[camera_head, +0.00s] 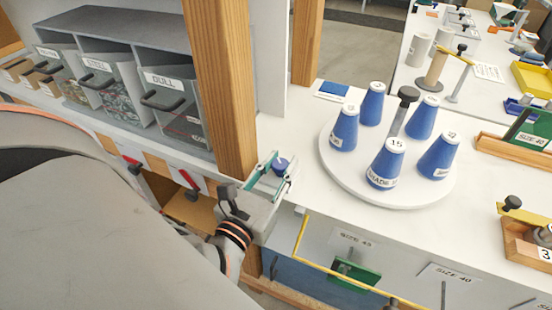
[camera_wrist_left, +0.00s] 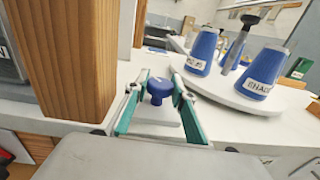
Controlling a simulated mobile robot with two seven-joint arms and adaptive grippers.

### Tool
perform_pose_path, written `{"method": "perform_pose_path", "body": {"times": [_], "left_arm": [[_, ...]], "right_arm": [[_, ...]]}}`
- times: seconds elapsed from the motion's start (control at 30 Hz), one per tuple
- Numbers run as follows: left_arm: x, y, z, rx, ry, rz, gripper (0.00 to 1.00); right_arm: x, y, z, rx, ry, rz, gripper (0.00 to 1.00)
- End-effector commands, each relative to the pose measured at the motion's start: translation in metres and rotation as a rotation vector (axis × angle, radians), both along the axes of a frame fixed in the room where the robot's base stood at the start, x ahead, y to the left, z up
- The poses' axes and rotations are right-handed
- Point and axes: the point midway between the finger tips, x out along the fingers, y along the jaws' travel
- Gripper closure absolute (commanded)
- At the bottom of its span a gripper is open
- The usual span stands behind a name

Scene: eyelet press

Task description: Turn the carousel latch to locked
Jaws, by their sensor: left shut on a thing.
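A small round blue knob (camera_head: 281,163), which looks like the carousel latch, sits at the counter edge left of the carousel. My left gripper (camera_head: 282,169) is around this knob, with one teal finger on each side. In the left wrist view the knob (camera_wrist_left: 158,88) shows between the two fingers (camera_wrist_left: 158,83) with a pale mark on its top. Whether it stands at locked cannot be read. The white round carousel (camera_head: 400,196) carries several blue labelled cones and a central post with a dark knob (camera_head: 408,95). My right gripper is not in view.
A wooden post (camera_head: 222,90) stands close to the left of my left gripper. Grey bins (camera_head: 180,105) with labels, one reading DULL, stand behind it. A yellow-edged rack (camera_head: 350,268) hangs below the counter front. A wooden block with a dark knob (camera_head: 520,245) is at the right.

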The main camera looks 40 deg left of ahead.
Motion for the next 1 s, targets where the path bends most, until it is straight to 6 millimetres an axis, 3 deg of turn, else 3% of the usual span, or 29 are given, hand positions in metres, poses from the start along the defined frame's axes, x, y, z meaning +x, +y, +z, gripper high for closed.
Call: {"method": "perform_pose_path", "body": {"times": [0.43, 1.0], "left_arm": [[0.0, 0.001, 0.001, 0.002, 0.003, -0.205, 0.97], [0.0, 0.0, 0.002, -0.001, -0.001, -0.236, 0.97]], "right_arm": [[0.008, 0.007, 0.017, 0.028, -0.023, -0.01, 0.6], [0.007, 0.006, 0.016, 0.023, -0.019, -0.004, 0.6]]}}
